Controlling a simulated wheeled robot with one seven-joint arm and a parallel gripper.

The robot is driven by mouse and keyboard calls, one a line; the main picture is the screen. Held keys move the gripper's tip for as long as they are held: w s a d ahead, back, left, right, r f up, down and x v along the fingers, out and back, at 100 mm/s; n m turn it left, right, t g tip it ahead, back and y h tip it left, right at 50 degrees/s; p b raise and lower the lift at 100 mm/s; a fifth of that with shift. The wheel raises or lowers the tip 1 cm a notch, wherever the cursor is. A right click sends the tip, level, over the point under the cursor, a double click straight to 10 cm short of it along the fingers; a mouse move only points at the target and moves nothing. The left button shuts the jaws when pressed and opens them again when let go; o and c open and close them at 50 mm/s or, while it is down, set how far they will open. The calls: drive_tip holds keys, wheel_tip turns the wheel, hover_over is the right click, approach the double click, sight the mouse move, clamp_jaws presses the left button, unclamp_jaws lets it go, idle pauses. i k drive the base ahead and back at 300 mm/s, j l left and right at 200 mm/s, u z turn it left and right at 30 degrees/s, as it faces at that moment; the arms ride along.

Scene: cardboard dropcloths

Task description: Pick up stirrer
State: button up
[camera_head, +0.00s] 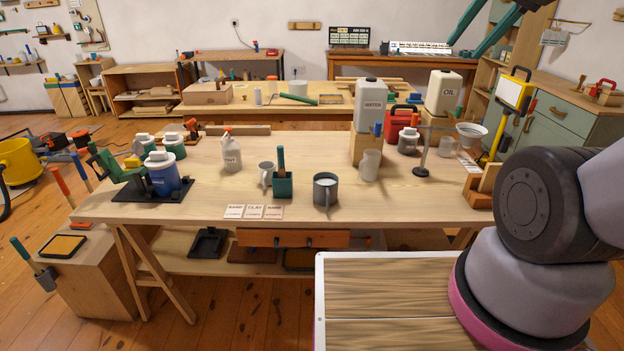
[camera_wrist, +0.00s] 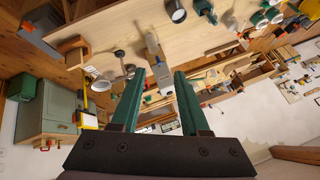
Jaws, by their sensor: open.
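In the wrist view, the holder (camera_wrist: 202,6) shows at the top edge, and the stick there is too small to make out well. My gripper (camera_head: 464,49) is at the upper right of the head view, high and well away from the stick. Its two green fingers (camera_wrist: 159,72) are apart with nothing between them.
A grey mug (camera_head: 326,190) stands right of the holder and a smaller mug (camera_head: 266,174) left of it. A spray bottle (camera_head: 231,152), a water jug (camera_head: 369,104) on a wooden block and a funnel stand (camera_head: 422,160) are around. Three labelled cards (camera_head: 254,211) lie in front.

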sight(280, 150)
drive_tip(key=i+l+u, duration=0.1)
drive_tip(key=u, duration=0.3)
drive_tip(key=i+l+u, duration=0.45)
drive_tip(key=u, duration=0.3)
drive_tip(key=i+l+u, duration=0.15)
drive_tip(key=l+u, duration=0.2)
drive_tip(key=j, duration=0.1)
